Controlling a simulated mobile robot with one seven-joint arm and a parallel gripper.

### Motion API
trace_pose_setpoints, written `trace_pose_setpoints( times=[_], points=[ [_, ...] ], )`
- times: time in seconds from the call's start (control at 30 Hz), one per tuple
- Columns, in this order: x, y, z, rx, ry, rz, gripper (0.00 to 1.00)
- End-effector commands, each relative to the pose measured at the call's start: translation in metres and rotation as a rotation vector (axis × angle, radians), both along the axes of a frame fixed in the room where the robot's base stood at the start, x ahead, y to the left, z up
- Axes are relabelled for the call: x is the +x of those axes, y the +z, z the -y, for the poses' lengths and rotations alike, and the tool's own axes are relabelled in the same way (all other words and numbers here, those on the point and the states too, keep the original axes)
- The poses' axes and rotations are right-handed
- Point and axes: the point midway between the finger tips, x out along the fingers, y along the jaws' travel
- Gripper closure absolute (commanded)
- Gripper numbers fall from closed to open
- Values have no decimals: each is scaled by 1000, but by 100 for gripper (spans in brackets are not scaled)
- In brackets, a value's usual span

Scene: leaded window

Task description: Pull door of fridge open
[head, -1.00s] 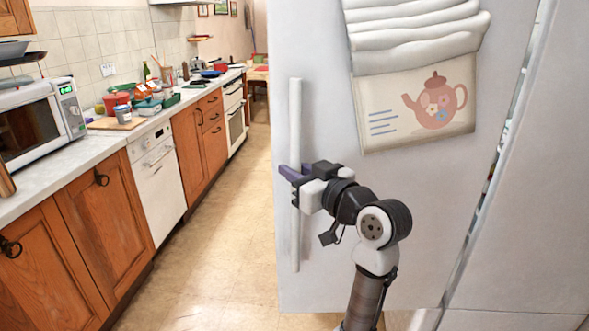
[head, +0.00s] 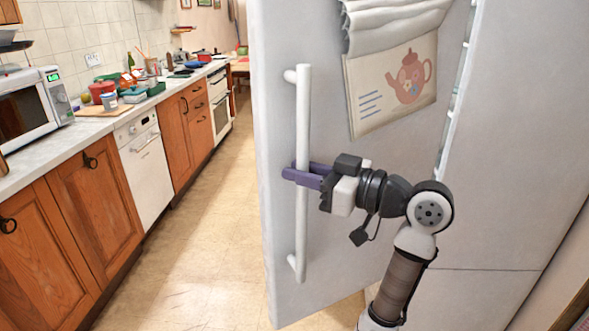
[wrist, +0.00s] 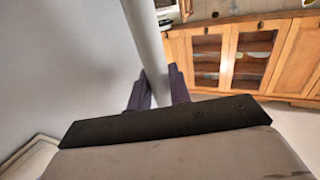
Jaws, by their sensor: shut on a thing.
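The white fridge door (head: 400,170) stands partly open and angled toward me, with a gap along its right edge. Its long white vertical bar handle (head: 303,115) is near the door's left edge. My gripper (head: 298,175) has its purple fingers closed around the handle at about mid-height. In the wrist view the handle (wrist: 149,45) runs down between the two fingers (wrist: 157,92). The fridge body (head: 520,140) is to the right of the door. Shelf edges show only as a thin strip in the gap.
A calendar with a teapot picture (head: 395,85) hangs on the door. Wooden cabinets (head: 90,195), a white dishwasher (head: 147,165) and a counter with a microwave (head: 35,108) line the left side. The tiled floor (head: 195,260) between them and the door is clear.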

Motion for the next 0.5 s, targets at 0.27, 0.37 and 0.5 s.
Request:
trace_pose_setpoints(
  times=[0.27, 0.37, 0.5],
  points=[
    [-8, 0, 10, 0, -3, 2, 100],
    [-9, 1, 11, 0, -3, 2, 100],
    [-9, 1, 12, 0, -3, 2, 100]
  ],
)
